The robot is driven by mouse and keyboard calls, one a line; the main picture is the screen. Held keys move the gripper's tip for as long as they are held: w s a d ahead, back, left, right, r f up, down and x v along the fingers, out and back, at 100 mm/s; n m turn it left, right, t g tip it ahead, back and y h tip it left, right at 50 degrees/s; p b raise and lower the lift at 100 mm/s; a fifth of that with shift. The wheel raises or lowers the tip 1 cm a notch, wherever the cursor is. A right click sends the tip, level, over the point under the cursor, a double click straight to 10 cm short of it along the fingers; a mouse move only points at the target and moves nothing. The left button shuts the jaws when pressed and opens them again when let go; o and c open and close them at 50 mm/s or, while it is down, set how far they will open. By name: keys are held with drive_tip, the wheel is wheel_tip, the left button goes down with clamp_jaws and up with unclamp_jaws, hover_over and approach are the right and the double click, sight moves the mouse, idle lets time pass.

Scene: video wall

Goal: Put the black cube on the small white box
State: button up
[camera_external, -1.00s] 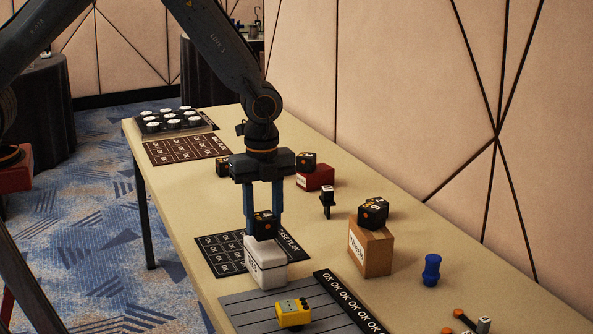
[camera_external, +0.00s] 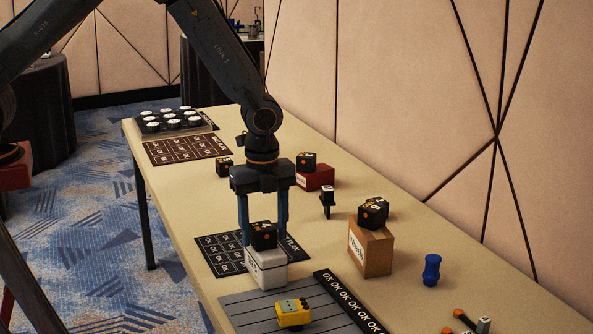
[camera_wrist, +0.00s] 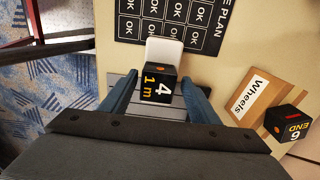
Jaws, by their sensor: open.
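The black cube (camera_external: 263,236), with a white 4 and orange marks, appears to rest on top of the small white box (camera_external: 268,268). In the wrist view the cube (camera_wrist: 158,86) covers the lower part of the box (camera_wrist: 165,52), whose far part shows beyond it. My gripper (camera_external: 263,238) is open, pointing down, with one blue finger on each side of the cube. The wrist view shows the fingers (camera_wrist: 160,88) apart, with a narrow gap beside the cube. The cube's underside is hidden.
A cardboard box (camera_external: 370,252) labelled Wheels carries another black cube (camera_external: 373,212) to the right. A yellow device (camera_external: 293,313) sits on a grey slatted board (camera_external: 250,313) in front. A black OK mat (camera_external: 220,256) lies by the white box. A blue peg (camera_external: 431,270) stands further right.

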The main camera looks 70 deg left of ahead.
sight(264, 225)
wheel_tip(264, 225, up, 11)
drive_tip(key=b, duration=0.3)
drive_tip(key=s+a+n, duration=0.5)
drive_tip(key=s+n, duration=0.4)
drive_tip(key=s, duration=0.1)
drive_tip(key=s+a+n+t, duration=0.1)
drive_tip(key=s+a+n, duration=0.4)
drive_tip(key=s+n, duration=0.4)
drive_tip(key=shift+s+a, duration=0.3)
drive_tip(key=shift+s, duration=0.75)
